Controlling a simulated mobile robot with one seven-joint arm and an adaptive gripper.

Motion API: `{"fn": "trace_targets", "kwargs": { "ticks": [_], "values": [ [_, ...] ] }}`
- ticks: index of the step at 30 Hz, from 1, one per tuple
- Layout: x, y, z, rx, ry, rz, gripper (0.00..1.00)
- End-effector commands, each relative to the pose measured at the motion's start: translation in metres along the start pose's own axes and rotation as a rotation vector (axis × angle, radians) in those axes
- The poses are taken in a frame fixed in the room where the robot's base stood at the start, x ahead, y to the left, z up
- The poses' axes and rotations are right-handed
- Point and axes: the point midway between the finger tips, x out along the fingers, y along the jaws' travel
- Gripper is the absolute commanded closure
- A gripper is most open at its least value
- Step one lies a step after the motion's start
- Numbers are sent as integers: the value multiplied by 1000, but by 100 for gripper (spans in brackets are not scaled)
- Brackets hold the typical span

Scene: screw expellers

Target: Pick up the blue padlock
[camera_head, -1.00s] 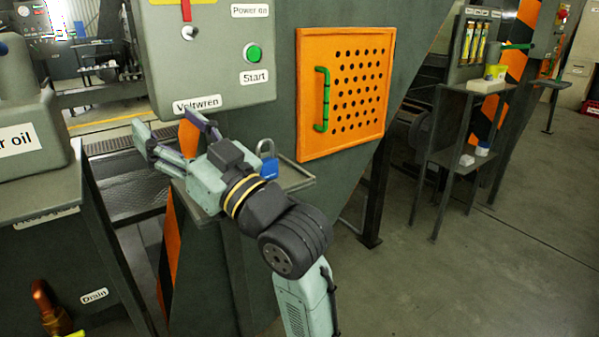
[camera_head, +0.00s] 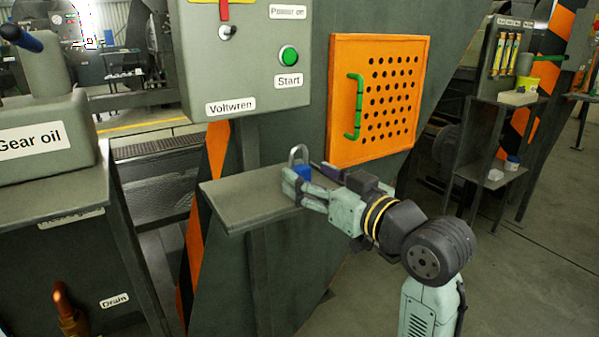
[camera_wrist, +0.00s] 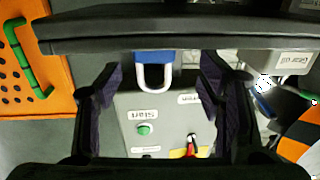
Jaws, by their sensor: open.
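The blue padlock (camera_head: 302,171) with a silver shackle stands upright on a small grey shelf (camera_head: 232,205) below the control box. Its lower part is hidden behind a finger of my gripper in the head view. In the wrist view the padlock (camera_wrist: 154,57) shows at top centre, its shackle pointing down in the picture, between the two finger sides. My gripper (camera_head: 303,180) is open at the padlock, coming from the right, low over the shelf. In the wrist view the fingers (camera_wrist: 160,100) stand apart to either side of it. I cannot tell whether they touch it.
The grey control box (camera_head: 245,60) with a green Start button stands above and behind the shelf. An orange perforated panel (camera_head: 375,100) with a green handle is on the right. A gear oil tank (camera_head: 45,135) stands left. The left part of the shelf is clear.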

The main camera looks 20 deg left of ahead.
Motion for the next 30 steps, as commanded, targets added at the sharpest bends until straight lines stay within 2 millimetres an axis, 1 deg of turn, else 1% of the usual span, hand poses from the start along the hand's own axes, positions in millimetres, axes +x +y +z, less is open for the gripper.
{"fn": "trace_targets", "kwargs": {
  "ticks": [6, 9, 13, 19, 30],
  "values": [
    [31, 7, 1, 4, -2, -2, 38],
    [44, 6, 1, 1, -2, -3, 38],
    [50, 7, 2, 0, 0, -1, 38],
    [50, 7, 2, 0, 0, 0, 39],
    [50, 7, 2, 0, 0, 0, 64]
  ]
}}
